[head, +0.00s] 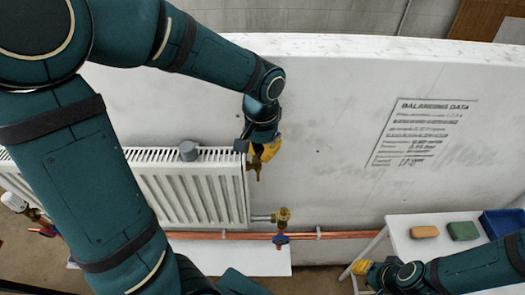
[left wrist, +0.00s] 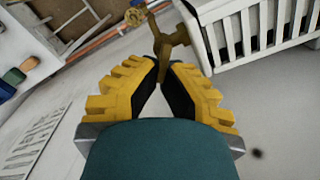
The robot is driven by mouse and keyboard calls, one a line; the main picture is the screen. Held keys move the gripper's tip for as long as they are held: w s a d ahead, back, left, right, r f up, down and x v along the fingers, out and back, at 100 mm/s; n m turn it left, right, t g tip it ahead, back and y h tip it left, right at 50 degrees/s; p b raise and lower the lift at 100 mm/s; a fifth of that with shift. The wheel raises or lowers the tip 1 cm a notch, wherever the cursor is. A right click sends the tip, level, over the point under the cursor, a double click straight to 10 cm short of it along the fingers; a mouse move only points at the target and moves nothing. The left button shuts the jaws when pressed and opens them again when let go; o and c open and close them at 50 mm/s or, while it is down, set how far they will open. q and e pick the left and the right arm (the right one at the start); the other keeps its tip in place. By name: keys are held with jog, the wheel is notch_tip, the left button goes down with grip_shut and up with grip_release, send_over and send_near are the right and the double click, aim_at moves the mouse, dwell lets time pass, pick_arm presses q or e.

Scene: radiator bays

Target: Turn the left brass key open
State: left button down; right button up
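The brass key (head: 257,170) sits at the upper right end of the white radiator (head: 195,190). My left gripper (head: 266,152), with yellow fingers, is right at it from above. In the left wrist view the fingertips close in on the stem of the brass key (left wrist: 172,38), whose cross part shows just beyond them. The pads seem to touch the stem, and their contact faces are partly hidden. My right gripper (head: 363,268) is low at the right, away from the radiator; its fingers are too small to read.
A brass valve (head: 282,215) and copper pipes (head: 225,236) lie below the key. A white table (head: 407,245) at the right holds a tan block (head: 425,232), a green block (head: 463,230) and a blue bin (head: 503,222). A grey knob-like piece (head: 189,151) is on the radiator top.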

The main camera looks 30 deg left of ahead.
pick_arm(q)
jog(key=shift+n, duration=0.5)
jog(key=c, duration=1.1)
grip_release()
jog(key=shift+c, duration=0.2)
jog(key=shift+r, duration=0.1)
jog(key=shift+w+a+r, duration=0.1)
jog(key=shift+r, duration=0.2)
notch_tip(320, 180, up, 7)
jog(key=shift+r, duration=0.15)
jog(key=shift+d, duration=0.2)
